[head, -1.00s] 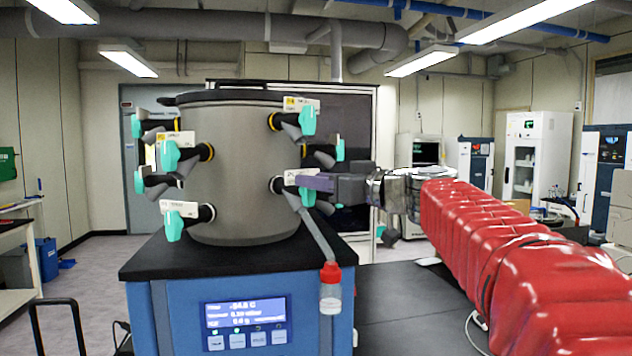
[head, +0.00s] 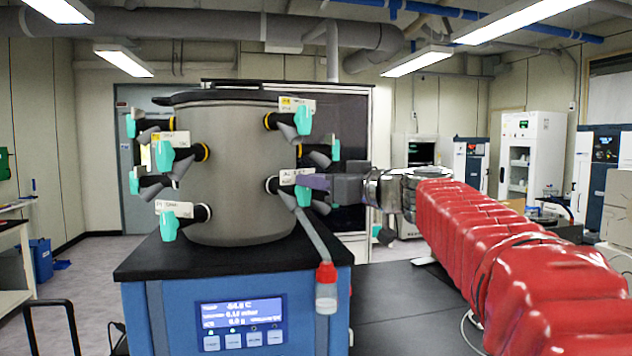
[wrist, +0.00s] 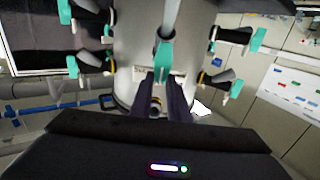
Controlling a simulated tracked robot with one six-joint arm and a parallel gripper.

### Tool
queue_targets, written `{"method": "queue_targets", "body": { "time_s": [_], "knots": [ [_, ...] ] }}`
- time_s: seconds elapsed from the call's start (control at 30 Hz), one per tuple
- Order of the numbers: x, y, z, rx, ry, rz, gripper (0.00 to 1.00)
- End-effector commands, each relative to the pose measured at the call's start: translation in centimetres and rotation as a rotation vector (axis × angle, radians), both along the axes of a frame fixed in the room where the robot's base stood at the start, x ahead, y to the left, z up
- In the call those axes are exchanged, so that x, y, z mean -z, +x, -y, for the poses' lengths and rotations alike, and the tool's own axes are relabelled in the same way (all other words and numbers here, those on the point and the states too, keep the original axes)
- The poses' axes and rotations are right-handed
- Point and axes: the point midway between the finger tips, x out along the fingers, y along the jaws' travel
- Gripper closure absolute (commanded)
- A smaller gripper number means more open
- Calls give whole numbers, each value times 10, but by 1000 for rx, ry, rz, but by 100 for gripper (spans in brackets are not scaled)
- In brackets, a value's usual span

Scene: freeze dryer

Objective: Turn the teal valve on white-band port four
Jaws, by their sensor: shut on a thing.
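The grey drum (head: 240,170) of the freeze dryer carries several black ports with teal valves. The teal valve (head: 303,194) on the lower right port, which has a white band (head: 270,185), is at my gripper (head: 312,184). In the wrist view my gripper (wrist: 163,80) has both dark fingers close on either side of this teal valve (wrist: 163,60), shut on it. The fingers hide part of the valve in the head view. A tube (head: 315,235) runs down from this port to a red-capped vial (head: 326,290). The port's label is too small to read.
Another white-band port with a teal valve (head: 169,225) is at the lower left of the drum. A yellow-band port with a teal valve (head: 303,120) sits above my gripper. The blue base has a lit display (head: 242,315). The dark bench (head: 395,300) is clear at right.

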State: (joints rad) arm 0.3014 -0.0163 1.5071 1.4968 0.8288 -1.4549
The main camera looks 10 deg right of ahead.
Motion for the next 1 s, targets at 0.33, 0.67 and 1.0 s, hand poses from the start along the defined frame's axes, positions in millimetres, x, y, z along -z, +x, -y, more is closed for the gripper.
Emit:
{"method": "queue_targets", "body": {
  "time_s": [0.33, 0.67, 1.0],
  "knots": [
    [0, 2, 3, 3, 97, -55, 100],
    [2, 6, 8, 4, 320, -184, 100],
    [6, 9, 14, 4, 599, -344, 100]
  ]
}}
